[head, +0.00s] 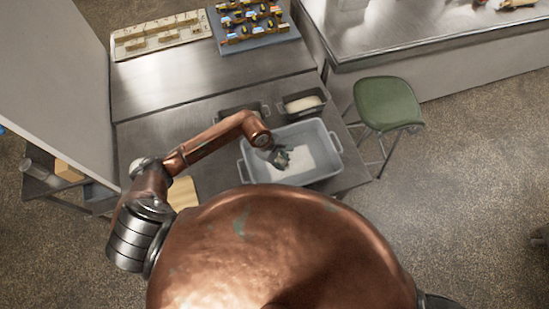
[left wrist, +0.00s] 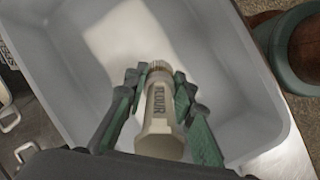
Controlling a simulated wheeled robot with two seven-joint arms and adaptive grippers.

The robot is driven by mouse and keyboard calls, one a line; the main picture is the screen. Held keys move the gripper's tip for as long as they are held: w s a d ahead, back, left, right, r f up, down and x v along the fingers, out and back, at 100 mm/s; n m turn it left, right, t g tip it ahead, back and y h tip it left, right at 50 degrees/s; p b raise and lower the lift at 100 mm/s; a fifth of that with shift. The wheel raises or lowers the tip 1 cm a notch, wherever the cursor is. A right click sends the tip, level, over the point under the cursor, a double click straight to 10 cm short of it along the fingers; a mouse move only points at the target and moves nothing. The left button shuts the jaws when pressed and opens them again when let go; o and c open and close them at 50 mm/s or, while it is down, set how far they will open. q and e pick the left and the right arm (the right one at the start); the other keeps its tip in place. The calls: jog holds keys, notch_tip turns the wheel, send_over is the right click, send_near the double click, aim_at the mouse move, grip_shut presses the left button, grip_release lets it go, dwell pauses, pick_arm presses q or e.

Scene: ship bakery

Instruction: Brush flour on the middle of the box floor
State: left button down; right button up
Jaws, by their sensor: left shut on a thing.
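The grey box (head: 256,170) stands on the metal table, with a white patch of flour (head: 303,157) on its floor. In the left wrist view the box (left wrist: 235,70) fills most of the picture, and the pale flour (left wrist: 130,38) shows beyond the gripper. My left gripper (head: 280,157) is inside the outline of the box. In the left wrist view the left gripper (left wrist: 158,85) is shut on a pale brush handle (left wrist: 160,115) with dark lettering. The bristles (left wrist: 159,65) show at its far end; whether they touch the floor I cannot tell. My right gripper is out of view.
Two dark pans stand behind the box, one with pale dough (head: 303,103). A wooden board (head: 182,193) lies left of the box. A green stool (head: 388,103) stands to the right. Trays of small goods (head: 250,42) stand on the back table.

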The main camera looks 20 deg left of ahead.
aim_at(283, 159)
pick_arm(q)
jog(key=shift+w+r+p, duration=0.1)
jog(key=shift+r+p, duration=0.2)
jog(key=shift+r, duration=0.65)
jog(key=shift+r+p, duration=0.55)
jog(key=shift+r, duration=0.65)
